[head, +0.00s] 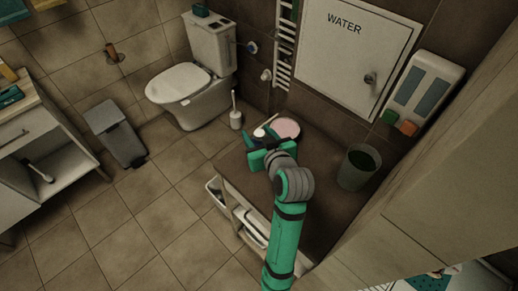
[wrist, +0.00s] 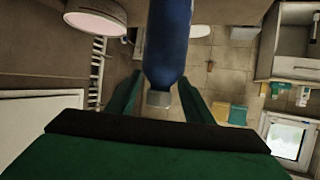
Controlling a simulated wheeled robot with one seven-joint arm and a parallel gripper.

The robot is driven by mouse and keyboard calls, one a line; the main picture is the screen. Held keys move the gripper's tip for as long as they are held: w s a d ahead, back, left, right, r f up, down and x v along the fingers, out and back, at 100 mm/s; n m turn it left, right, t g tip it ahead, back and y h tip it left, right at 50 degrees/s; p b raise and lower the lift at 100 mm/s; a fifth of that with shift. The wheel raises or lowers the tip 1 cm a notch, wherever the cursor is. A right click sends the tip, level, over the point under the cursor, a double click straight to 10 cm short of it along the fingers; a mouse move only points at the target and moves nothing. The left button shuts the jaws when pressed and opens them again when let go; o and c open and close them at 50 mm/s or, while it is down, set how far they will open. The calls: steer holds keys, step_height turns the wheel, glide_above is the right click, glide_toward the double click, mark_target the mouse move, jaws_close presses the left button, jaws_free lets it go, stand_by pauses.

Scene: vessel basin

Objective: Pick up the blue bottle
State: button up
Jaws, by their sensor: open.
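The blue bottle (wrist: 167,45) shows large in the wrist view, running from the top edge down to its pale grey cap. The cap lies between the two fingers of my gripper (wrist: 160,97). The fingers stand apart on either side, and I see no clear contact with the bottle. In the head view my green gripper (head: 264,147) is over the far left part of the brown counter (head: 315,205). There the bottle is mostly hidden by the gripper.
A pink round dish (head: 286,128) is just behind my gripper. A dark bin-like cup with green inside (head: 358,168) stands to the right. The toilet (head: 190,90), toilet brush (head: 235,115) and pedal bin (head: 117,135) are beyond.

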steer(key=shift+x, duration=1.2)
jaws_close()
